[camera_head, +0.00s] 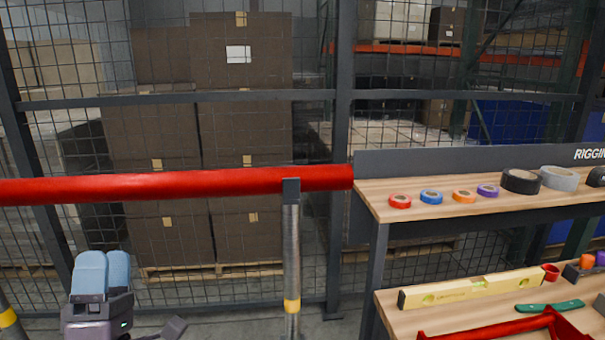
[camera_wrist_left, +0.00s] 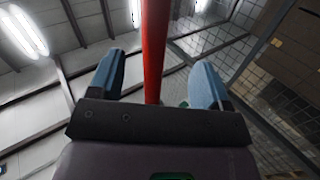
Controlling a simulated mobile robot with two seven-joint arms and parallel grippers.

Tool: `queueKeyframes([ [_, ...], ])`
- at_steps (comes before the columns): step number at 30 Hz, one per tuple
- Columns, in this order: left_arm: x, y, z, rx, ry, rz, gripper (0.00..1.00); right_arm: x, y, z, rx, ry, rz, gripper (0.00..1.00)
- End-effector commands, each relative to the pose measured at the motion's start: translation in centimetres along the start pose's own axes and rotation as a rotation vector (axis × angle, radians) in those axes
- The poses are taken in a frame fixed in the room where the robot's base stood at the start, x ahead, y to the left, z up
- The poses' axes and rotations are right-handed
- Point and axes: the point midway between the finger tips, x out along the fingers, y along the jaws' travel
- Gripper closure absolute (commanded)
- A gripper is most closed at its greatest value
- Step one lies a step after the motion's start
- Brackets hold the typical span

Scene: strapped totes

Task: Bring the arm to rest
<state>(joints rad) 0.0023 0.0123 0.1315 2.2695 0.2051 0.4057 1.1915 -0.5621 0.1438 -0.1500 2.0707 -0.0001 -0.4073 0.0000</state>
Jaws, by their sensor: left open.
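My left gripper (camera_head: 104,272) is at the lower left of the head view, pointing up, with its blue fingers below the red horizontal bar. In the left wrist view the two blue fingers (camera_wrist_left: 157,82) stand wide apart. The red bar (camera_wrist_left: 155,50) shows between them in the picture, beyond the gripper; I cannot tell how far off it is. Nothing is held between the fingers. My right gripper is in neither view.
The red bar (camera_head: 180,186) runs across the left half on a metal post (camera_head: 291,260). A mesh fence (camera_head: 340,120) stands behind. At right is a two-level bench with tape rolls on its upper shelf (camera_head: 440,205) and a yellow level (camera_head: 470,288) below.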

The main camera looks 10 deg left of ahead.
Motion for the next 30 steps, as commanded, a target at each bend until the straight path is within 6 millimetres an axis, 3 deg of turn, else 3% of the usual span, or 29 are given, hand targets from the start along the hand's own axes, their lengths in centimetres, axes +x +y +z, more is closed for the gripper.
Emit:
queueKeyframes([
  [6,-1.0,-4.2,2.3,0.401,-0.146,-0.193,0.29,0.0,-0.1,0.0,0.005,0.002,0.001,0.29],
  [8,-2.0,-5.9,3.3,0.522,-0.223,-0.255,0.29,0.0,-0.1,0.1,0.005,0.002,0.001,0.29],
  [11,-5.2,-8.9,4.7,0.727,-0.391,-0.367,0.29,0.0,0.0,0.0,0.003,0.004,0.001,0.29],
  [15,-12.5,-12.8,6.0,0.990,-0.702,-0.509,0.29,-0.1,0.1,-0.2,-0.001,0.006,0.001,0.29],
  [20,-22.2,-14.9,6.0,1.165,-1.048,-0.619,0.29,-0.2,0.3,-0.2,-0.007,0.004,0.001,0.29],
  [24,-30.7,-14.6,4.9,1.202,-1.291,-0.704,0.29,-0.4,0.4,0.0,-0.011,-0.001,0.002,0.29],
  [27,-35.6,-13.4,3.9,1.181,-1.388,-0.759,0.29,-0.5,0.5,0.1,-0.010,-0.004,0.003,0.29],
  [30,-38.8,-12.1,3.1,1.160,-1.443,-0.796,0.29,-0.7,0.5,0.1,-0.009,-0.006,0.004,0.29],
])
